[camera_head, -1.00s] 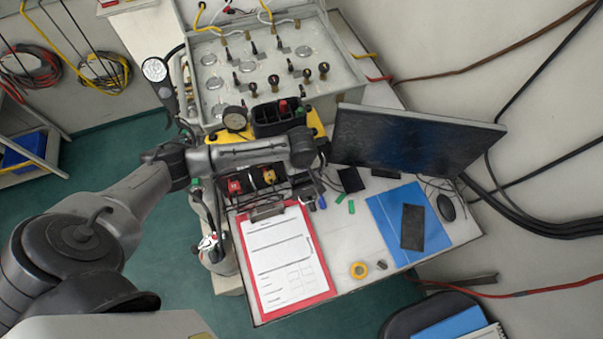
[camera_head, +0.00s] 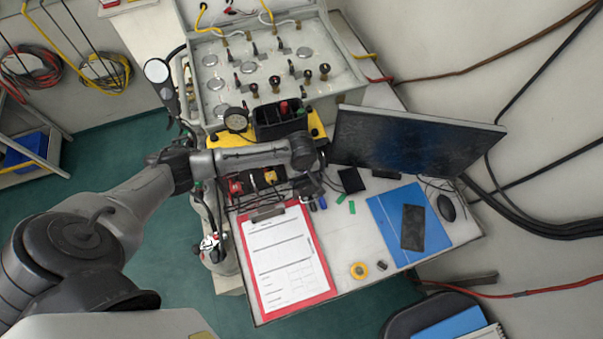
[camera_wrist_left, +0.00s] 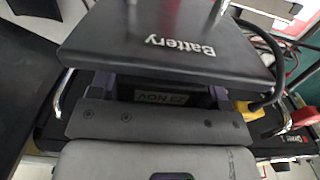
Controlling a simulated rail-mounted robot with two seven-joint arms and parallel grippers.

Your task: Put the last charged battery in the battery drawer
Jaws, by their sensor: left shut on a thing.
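My left gripper (camera_wrist_left: 160,118) shows close up in the left wrist view, shut on the dark battery (camera_wrist_left: 165,97), whose pale label is upside down and hard to read. A black slab marked "Battery" (camera_wrist_left: 160,45), which looks like the drawer front, lies just beyond the battery. I cannot tell whether the battery touches it or is inside. In the head view my left wrist reaches over the black unit (camera_head: 252,188) with red and yellow parts; the fingers, battery and slab are mostly hidden there. My right gripper is not in view.
A clipboard (camera_head: 282,255), a monitor (camera_head: 415,138) and a blue folder (camera_head: 385,212) are on the desk. A black tray (camera_head: 262,128) on a yellow case stands behind my wrist. A yellow plug (camera_wrist_left: 250,108) and cables are close to the gripper's right.

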